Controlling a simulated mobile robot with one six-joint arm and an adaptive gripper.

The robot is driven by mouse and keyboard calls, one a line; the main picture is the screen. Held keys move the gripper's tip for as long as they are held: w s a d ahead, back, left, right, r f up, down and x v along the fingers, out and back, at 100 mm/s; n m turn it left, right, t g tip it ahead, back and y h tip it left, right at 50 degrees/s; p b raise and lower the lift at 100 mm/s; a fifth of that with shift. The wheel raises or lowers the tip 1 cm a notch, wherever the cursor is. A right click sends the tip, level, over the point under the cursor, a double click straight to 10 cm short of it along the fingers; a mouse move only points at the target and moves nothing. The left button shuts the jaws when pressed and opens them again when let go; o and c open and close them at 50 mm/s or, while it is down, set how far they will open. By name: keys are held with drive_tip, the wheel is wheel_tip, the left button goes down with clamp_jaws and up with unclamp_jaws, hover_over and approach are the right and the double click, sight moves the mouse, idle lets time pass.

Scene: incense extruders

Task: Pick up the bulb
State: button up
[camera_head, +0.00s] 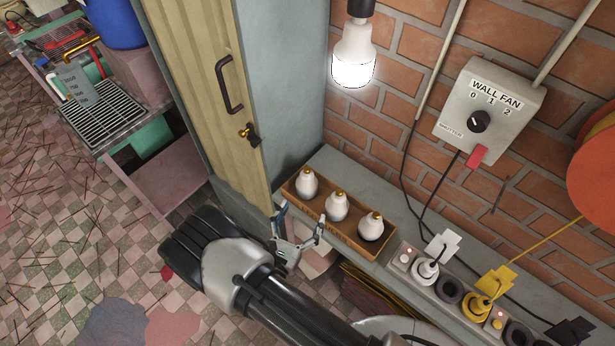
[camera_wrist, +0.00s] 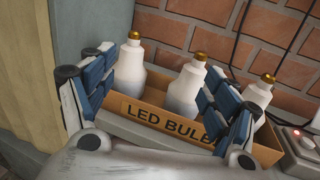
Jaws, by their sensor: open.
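Three white bulbs with brass caps stand upright in a brown open box (camera_head: 345,238) on a grey ledge: a left bulb (camera_head: 307,182), a middle bulb (camera_head: 336,207) and a right bulb (camera_head: 371,227). The box front reads "LED BULB" in the wrist view (camera_wrist: 165,119). My gripper (camera_head: 300,226) is open and empty just in front of the box. In the wrist view, the left bulb (camera_wrist: 131,66) and the middle bulb (camera_wrist: 185,88) show between its fingers. The right finger partly covers the right bulb (camera_wrist: 258,95). A lit bulb (camera_head: 353,55) hangs from a socket above.
A power strip (camera_head: 440,273) with plugs lies right of the box. A wall fan switch (camera_head: 489,110) is on the brick wall, with cables below it. A tall cabinet (camera_head: 215,90) stands left of the ledge. A metal rack (camera_head: 110,115) is at the far left.

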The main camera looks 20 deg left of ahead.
sight(304, 185)
wheel_tip(304, 185, down, 3)
drive_tip(key=s+a+n+y, duration=0.2)
drive_tip(key=y, duration=0.1)
drive_tip(key=w, duration=0.5)
drive_tip(key=w+b, duration=0.1)
drive_tip(key=w, duration=0.5)
drive_tip(key=shift+w+a+f, duration=0.15)
drive_tip(key=shift+w+a, duration=0.05)
drive_tip(key=shift+w, duration=0.1)
drive_tip(key=w, duration=0.3)
drive_tip(key=w+a+f+b, duration=0.1)
drive_tip(key=shift+w, duration=0.65)
drive_tip(key=shift+n, duration=0.3)
drive_tip(key=c, duration=1)
